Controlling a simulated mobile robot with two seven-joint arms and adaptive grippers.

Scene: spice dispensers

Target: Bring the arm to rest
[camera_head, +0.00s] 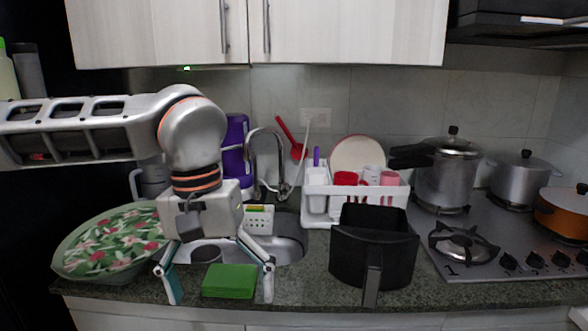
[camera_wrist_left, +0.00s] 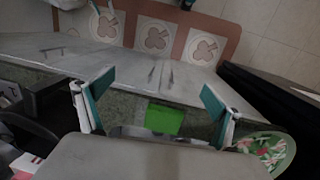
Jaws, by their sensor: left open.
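My left gripper (camera_head: 218,285) is open, with its two fingers spread apart over the front edge of the counter. It also shows in the left wrist view (camera_wrist_left: 155,100), with nothing held between the fingers. My left arm (camera_head: 100,128) comes in from the left and bends down at the wrist. A green block (camera_head: 230,282) appears between the fingers in the head view, and in the wrist view it lies on the counter edge beyond them (camera_wrist_left: 164,118). I cannot tell how far below the fingers it is. My right gripper is not in view.
A black air fryer basket (camera_head: 374,250) stands right of the gripper. A white dish rack (camera_head: 355,190), the sink (camera_head: 285,247) and faucet (camera_head: 268,150) are behind. A floral bowl (camera_head: 110,245) is at the left. The stove (camera_head: 490,240) with pots is at the right.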

